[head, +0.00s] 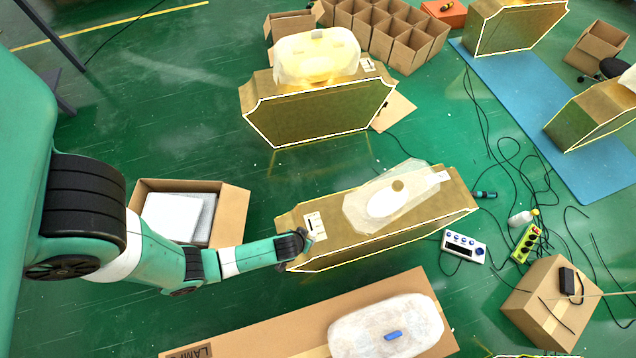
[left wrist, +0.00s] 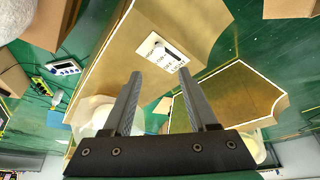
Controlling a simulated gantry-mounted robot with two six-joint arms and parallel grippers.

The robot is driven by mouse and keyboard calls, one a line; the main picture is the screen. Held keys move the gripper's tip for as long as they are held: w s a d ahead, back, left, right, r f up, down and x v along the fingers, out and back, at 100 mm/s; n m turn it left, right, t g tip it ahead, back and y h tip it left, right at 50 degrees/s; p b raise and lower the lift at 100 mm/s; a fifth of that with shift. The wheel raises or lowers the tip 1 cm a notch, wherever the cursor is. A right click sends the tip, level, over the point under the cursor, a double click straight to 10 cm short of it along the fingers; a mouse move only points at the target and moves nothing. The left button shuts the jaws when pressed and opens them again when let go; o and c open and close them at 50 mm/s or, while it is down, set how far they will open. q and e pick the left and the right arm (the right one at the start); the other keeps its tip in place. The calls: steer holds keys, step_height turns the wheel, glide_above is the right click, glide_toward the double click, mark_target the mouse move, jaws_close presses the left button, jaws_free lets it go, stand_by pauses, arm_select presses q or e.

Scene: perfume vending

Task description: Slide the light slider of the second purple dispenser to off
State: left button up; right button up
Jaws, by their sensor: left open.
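A gold-tan dispenser box (head: 350,240) with a clear-wrapped top stands in the middle of the head view; I see no purple on it. Its white switch plate (head: 315,225) with a dark slot is at its left end. The plate (left wrist: 163,52) also shows in the left wrist view, just beyond and between my fingertips. My left gripper (head: 305,238) is at that left end, beside the plate; in the left wrist view its fingers (left wrist: 159,74) are apart and empty. The slider's exact position is too small to tell. My right gripper is not in view.
Another gold dispenser (head: 318,118) with a glowing yellow top stands behind. An open carton (head: 232,212) with white blocks is left of the near dispenser. A long cardboard box (head: 290,335) with a wrapped item lies in front. Cables and a power strip (head: 527,243) are right.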

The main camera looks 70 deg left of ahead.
mark_target(313, 233)
arm_select(q)
steer(key=b+x, duration=0.7)
steer(key=x, duration=0.3)
steer(key=shift+w+f+b, duration=0.1)
steer(key=shift+f+b, duration=0.15)
steer(key=shift+b, duration=0.1)
steer(key=shift+w+a+f+b, duration=0.2)
steer(key=shift+a+f+b, duration=0.1)
steer(key=shift+f, duration=0.2)
jaws_close()
stand_by(0.4)
